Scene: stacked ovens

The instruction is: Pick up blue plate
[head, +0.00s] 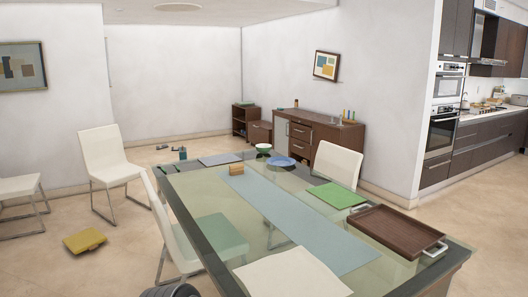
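The blue plate (281,162) lies on the far end of the glass-topped table (200,205), right of a small wooden block and close to a green and white bowl. It looks flat and empty. Neither of my grippers can be made out in the head view, and nothing is touching the plate.
The table also holds the bowl (263,148), the wooden block (236,169), a light blue runner (290,215), a green mat (336,196), a brown tray (395,232) and a white sheet (290,275). White chairs (108,160) stand around.

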